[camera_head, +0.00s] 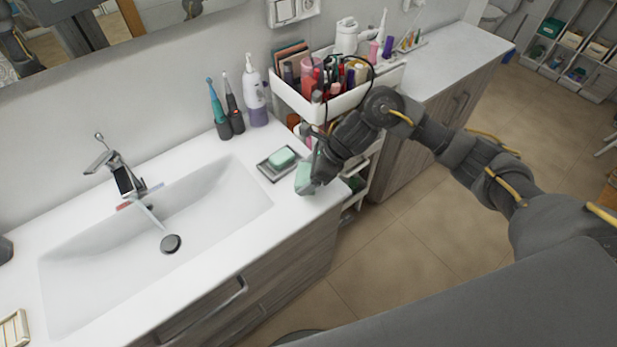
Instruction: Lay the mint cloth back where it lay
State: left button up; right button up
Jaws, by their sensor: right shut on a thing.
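The mint cloth (303,178) is at the right end of the white washbasin counter, just right of the soap dish (268,172). My right gripper (312,174) is shut on the cloth, and its fingers hide part of it. I cannot tell whether the cloth touches the counter. A mint soap (282,157) lies in the dish. My left gripper is not in view.
A white cosmetics cart (335,107), full of bottles and brushes, stands behind my right arm. Electric toothbrushes (222,118) and a purple-white bottle (254,95) stand along the wall. The basin (90,262) lies left. The counter's front right corner is bare.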

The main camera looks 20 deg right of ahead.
aim_at(308, 179)
jog(key=shift+w+d+f, duration=0.15)
jog(key=shift+w+f, duration=0.25)
jog(key=shift+f, duration=0.1)
jog(key=shift+w+f, duration=0.1)
jog(key=shift+f, duration=0.1)
notch_tip(308, 179, down, 2)
jog(key=shift+f+p, duration=0.1)
jog(key=shift+p, duration=0.95)
jog(key=shift+w+d+f, duration=0.1)
jog(key=shift+f, duration=0.4)
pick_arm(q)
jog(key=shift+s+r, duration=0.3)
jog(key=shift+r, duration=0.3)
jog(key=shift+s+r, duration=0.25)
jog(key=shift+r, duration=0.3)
pick_arm(e)
jog(key=shift+f, duration=0.1)
jog(key=shift+f, duration=0.15)
jog(key=o, duration=1)
jog(key=shift+c, duration=0.2)
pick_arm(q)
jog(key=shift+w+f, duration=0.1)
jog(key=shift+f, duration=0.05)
